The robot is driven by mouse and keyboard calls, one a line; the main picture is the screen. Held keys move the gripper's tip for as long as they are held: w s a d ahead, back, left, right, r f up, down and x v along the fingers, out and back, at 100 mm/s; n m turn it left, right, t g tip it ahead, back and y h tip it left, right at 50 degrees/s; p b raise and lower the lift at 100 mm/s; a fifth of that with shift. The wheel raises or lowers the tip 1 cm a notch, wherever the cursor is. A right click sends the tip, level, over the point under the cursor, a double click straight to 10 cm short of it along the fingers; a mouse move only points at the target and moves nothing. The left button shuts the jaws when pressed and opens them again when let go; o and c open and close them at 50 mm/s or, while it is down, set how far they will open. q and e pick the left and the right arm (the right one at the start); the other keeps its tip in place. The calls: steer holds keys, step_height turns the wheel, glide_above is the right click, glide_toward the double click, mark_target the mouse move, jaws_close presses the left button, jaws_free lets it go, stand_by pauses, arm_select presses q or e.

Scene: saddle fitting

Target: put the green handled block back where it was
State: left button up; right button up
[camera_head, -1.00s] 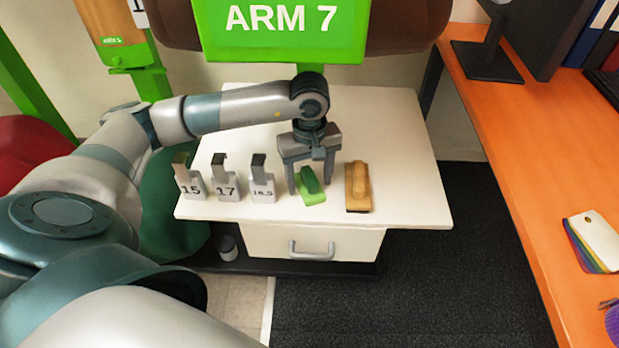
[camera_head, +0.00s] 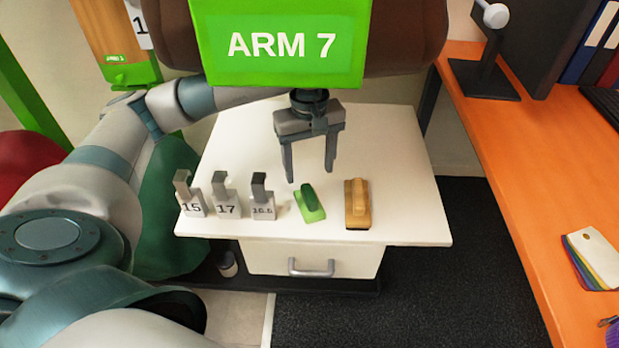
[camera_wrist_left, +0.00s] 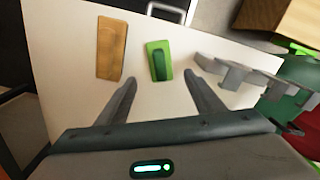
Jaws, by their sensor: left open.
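The green handled block (camera_head: 310,204) lies on the white cabinet top (camera_head: 400,190), between the gauge marked 16.5 and a tan handled block (camera_head: 357,204). Its darker green handle faces up. My left gripper (camera_head: 311,175) is open and empty, above and behind the green block, apart from it. In the left wrist view the green block (camera_wrist_left: 159,61) lies beyond the spread fingertips (camera_wrist_left: 162,78), with the tan block (camera_wrist_left: 112,48) to its left. My right gripper is not in view.
Grey gauges marked 15 (camera_head: 191,200), 17 (camera_head: 226,196) and 16.5 (camera_head: 263,200) stand in a row left of the green block. A green ARM 7 sign (camera_head: 281,44) hangs behind. An orange desk (camera_head: 510,150) stands at the right. The cabinet top's right side is clear.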

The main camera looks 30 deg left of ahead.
arm_select(q)
steer(key=shift+r, duration=0.9)
